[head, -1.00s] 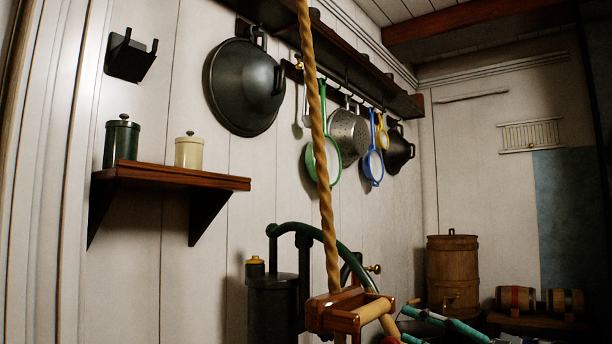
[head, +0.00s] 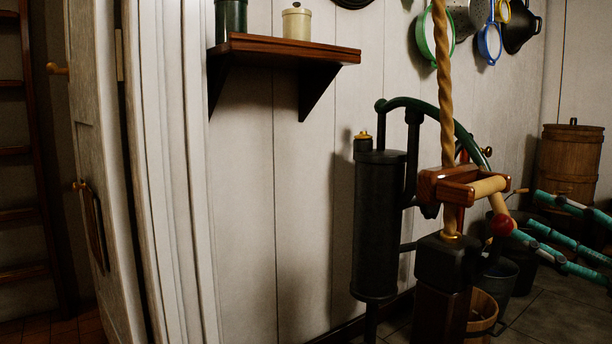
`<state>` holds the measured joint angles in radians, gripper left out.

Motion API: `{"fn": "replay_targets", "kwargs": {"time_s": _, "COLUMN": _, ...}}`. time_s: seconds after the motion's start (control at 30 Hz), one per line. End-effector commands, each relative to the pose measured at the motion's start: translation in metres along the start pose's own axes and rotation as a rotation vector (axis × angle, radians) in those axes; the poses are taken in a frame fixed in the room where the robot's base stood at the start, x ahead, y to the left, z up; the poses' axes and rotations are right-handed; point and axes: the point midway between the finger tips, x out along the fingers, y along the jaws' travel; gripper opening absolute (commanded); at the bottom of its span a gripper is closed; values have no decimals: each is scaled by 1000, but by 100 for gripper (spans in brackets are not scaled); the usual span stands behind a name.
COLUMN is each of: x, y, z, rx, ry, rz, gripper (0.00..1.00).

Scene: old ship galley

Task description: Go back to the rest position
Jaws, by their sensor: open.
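Several teal bars with pale bands run out past the right edge and look like parts of my arm. Whatever lies at their far ends is cut off by the picture. No object of the task shows in a hold.
A wooden wall shelf (head: 290,52) bears a green canister (head: 231,20) and a cream canister (head: 297,22). A black hand pump (head: 382,220) stands by the wall. A barrel (head: 570,165) and a bucket (head: 497,285) stand at right. A white door (head: 105,190) is at left.

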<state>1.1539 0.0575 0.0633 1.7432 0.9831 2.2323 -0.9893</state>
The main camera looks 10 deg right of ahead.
Motion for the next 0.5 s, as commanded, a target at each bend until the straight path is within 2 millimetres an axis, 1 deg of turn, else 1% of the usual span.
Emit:
{"fn": "replay_targets", "kwargs": {"time_s": 0.3, "x": 60, "y": 0, "z": 1, "rx": -3, "ry": -5, "rz": 0, "gripper": 53}}
{"fn": "replay_targets", "kwargs": {"time_s": 0.5, "x": 90, "y": 0, "z": 1, "rx": -1, "ry": -3, "rz": -1, "gripper": 53}}
